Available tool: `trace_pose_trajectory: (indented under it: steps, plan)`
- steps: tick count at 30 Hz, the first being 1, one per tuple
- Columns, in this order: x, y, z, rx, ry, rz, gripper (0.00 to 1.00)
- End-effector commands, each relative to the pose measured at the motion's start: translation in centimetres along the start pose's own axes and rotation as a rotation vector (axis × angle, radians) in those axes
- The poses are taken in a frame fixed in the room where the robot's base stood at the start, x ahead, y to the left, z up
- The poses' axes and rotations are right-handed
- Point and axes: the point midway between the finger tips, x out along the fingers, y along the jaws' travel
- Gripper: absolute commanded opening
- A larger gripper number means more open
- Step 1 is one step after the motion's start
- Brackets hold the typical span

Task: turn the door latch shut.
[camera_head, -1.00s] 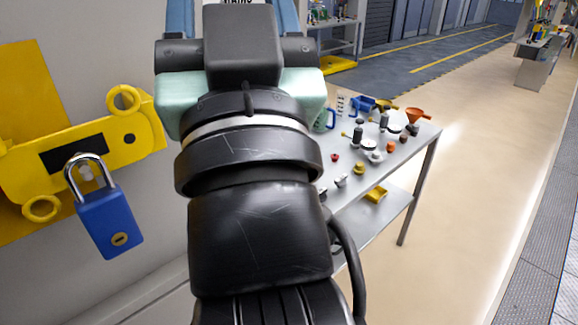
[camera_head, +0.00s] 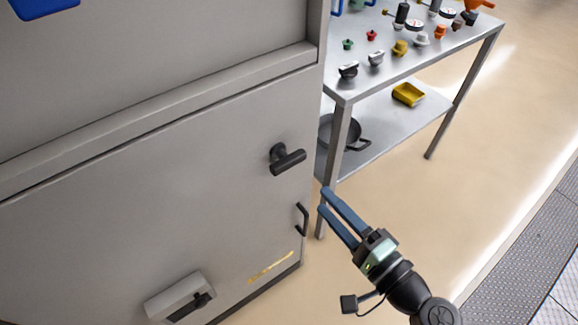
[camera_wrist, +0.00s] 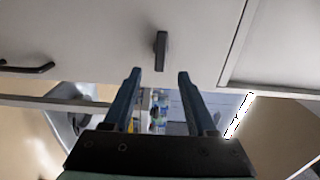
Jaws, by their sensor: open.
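The door latch (camera_head: 288,159) is a dark T-shaped handle on the grey cabinet door (camera_head: 150,205), near its right edge. Its bar lies roughly level, tilted slightly up to the right, in the head view. In the wrist view the latch (camera_wrist: 161,50) shows just beyond and between my fingertips. My gripper (camera_head: 324,200) is open and empty, with two blue fingers pointing at the cabinet's right side. In the wrist view my gripper (camera_wrist: 159,74) has its fingers spread apart, with a visible gap to the latch.
A dark pull handle (camera_head: 302,219) sits below the latch by the door's edge. A grey box with a dark lever (camera_head: 180,297) is lower left. A metal table (camera_head: 340,90) with small parts stands behind on the right. The floor at right is clear.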

Motion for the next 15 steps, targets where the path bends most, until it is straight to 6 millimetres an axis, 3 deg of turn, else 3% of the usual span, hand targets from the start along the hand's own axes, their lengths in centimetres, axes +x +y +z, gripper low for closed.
trace_pose_trajectory:
  steps: [5,15]
  plan:
    - [2.6,-0.2,0.2,-0.002,-0.006,0.0,0.57]
    - [9.5,-0.2,0.1,-0.005,-0.004,0.0,0.57]
